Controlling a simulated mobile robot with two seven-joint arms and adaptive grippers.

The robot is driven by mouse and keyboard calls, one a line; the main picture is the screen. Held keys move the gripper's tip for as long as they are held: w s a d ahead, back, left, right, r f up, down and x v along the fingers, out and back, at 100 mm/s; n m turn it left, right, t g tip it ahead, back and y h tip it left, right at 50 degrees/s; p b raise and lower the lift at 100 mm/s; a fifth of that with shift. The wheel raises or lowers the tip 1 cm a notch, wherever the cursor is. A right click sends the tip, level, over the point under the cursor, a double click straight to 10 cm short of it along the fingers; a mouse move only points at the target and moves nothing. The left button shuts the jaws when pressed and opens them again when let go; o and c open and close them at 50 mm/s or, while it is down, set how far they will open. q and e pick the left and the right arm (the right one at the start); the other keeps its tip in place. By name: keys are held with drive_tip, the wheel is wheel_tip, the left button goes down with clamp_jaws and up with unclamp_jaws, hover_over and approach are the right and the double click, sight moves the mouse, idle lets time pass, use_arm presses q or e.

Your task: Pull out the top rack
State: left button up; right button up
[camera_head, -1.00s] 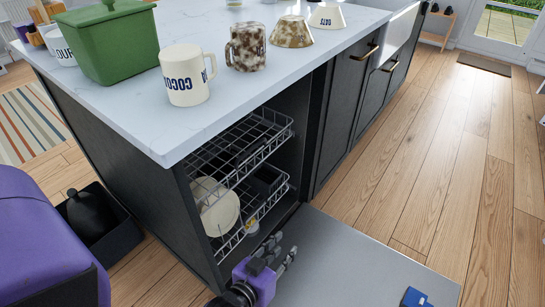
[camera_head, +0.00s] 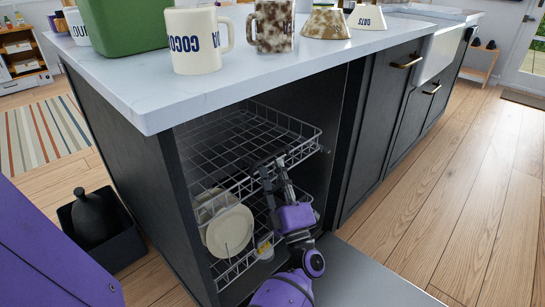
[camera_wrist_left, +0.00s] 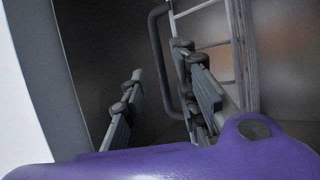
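The top rack (camera_head: 215,150) is a grey wire rack inside the open dishwasher under the counter, and it looks empty. My left gripper (camera_head: 271,168) is at its front edge, right of the middle, with fingers pointing up. In the left wrist view the two fingers (camera_wrist_left: 158,62) are spread apart. A dark bar and pale wire rails (camera_wrist_left: 212,45) show beyond them; I cannot tell whether a finger touches the rack. The lower rack (camera_head: 235,268) holds pale plates (camera_head: 229,231). My right gripper is not in view.
The lowered dishwasher door (camera_head: 365,280) lies in front. The white countertop (camera_head: 165,95) overhangs the opening, with a COCOA mug (camera_head: 193,42), a mottled mug (camera_head: 272,28) and bowls on it. A black bin (camera_head: 128,240) stands on the left; wooden floor is clear on the right.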

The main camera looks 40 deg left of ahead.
sight(272, 153)
use_arm(q)
drive_tip(key=shift+x, duration=2.8)
drive_tip(key=shift+f, duration=0.1)
clamp_jaws()
